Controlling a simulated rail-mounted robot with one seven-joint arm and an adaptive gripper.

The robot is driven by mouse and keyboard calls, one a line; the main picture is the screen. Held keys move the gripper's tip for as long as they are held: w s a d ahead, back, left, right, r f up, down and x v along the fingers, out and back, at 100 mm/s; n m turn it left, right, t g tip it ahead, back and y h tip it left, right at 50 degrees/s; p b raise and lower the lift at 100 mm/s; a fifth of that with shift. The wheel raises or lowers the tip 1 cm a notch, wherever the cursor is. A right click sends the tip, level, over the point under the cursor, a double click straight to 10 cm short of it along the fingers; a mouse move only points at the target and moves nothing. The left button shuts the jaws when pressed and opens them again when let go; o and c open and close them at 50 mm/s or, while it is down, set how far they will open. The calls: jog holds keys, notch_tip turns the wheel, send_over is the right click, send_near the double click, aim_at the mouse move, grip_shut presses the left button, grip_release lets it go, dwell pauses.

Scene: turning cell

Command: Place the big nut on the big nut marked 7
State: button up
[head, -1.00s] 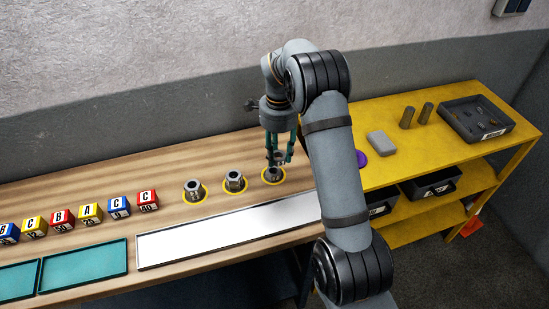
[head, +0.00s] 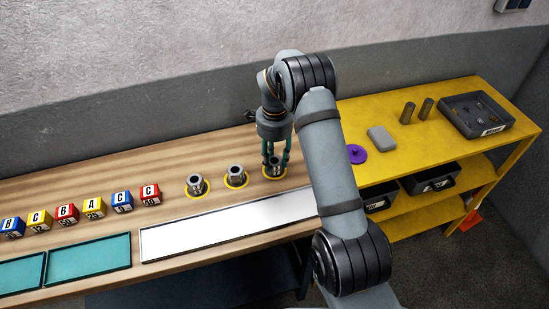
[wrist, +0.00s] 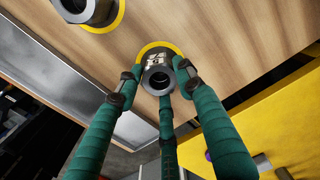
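Three grey metal nuts stand upright in yellow rings on the wooden bench: a left nut (head: 196,186), a middle nut (head: 236,176) and a right nut (head: 273,169). My gripper (head: 276,161), with green fingers, is pointing down over the right nut. In the wrist view its three fingers (wrist: 160,82) surround the right nut's round open top (wrist: 158,80); they look spread, with small gaps at the sides. The right nut has a pale marking on its far side, too small to read surely. The middle nut (wrist: 82,8) is cut off at the top edge.
A white tray (head: 225,228) lies along the bench front. Lettered cubes (head: 68,213) and teal trays (head: 90,259) are at the left. The yellow shelf (head: 440,150) at the right holds a purple disc (head: 356,154), a grey block (head: 381,139), two cylinders and a dark tray.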

aim_at(275, 160)
jog(key=o, duration=0.4)
jog(key=shift+c, duration=0.2)
notch_tip(275, 160, up, 12)
jog(key=b, duration=0.1)
jog(key=shift+r+b, duration=0.25)
jog(key=shift+b, duration=0.1)
jog(key=shift+f, duration=0.15)
notch_tip(275, 160, down, 12)
jog(key=shift+s+r+p, duration=0.1)
jog(key=shift+p, duration=0.95)
jog(key=shift+r, duration=0.2)
jog(key=shift+r+b, duration=0.6)
jog(key=shift+r, duration=0.6)
